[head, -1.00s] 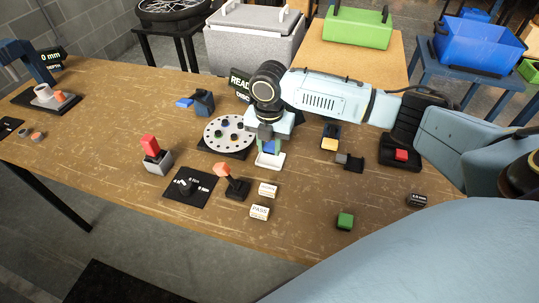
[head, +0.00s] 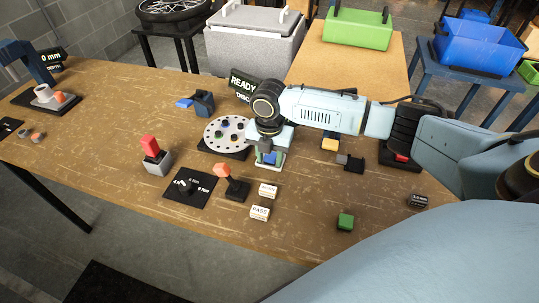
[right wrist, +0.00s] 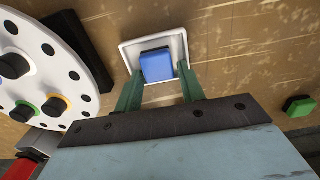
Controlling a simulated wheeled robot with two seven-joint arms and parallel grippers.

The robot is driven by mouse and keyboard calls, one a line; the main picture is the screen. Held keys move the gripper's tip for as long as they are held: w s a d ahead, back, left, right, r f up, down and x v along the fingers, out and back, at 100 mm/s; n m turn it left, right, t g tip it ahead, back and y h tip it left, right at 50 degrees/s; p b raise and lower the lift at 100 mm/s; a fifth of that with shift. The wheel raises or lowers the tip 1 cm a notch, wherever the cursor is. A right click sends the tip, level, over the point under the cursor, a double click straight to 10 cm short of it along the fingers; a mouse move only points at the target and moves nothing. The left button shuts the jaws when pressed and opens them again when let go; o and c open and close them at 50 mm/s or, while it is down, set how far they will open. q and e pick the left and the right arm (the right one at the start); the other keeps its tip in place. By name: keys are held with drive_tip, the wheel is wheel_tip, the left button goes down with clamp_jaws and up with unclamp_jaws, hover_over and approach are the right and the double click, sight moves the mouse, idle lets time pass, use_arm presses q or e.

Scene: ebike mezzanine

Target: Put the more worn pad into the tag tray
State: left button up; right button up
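A blue block (head: 268,159), apparently a pad, is at the white square tray (head: 281,166) near the middle of the table. In the right wrist view the blue block (right wrist: 157,66) appears within the rim of the white tray (right wrist: 126,47). My right gripper (right wrist: 160,72) has its green fingers on either side of the block. A narrow gap shows at the block's right side, so the fingers look open. In the head view my right gripper (head: 267,154) points down over the tray. Wear on the block cannot be made out. My left gripper is out of view.
Left of the tray stands a white disc with holes (head: 222,132) and a READY sign (head: 242,83). A green block (head: 345,221) is front right. A gauge (head: 44,94) stands far left.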

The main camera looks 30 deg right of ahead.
sight(269, 159)
drive_tip(key=shift+r, duration=0.1)
wheel_tip(269, 159, up, 12)
drive_tip(key=shift+p, duration=0.4)
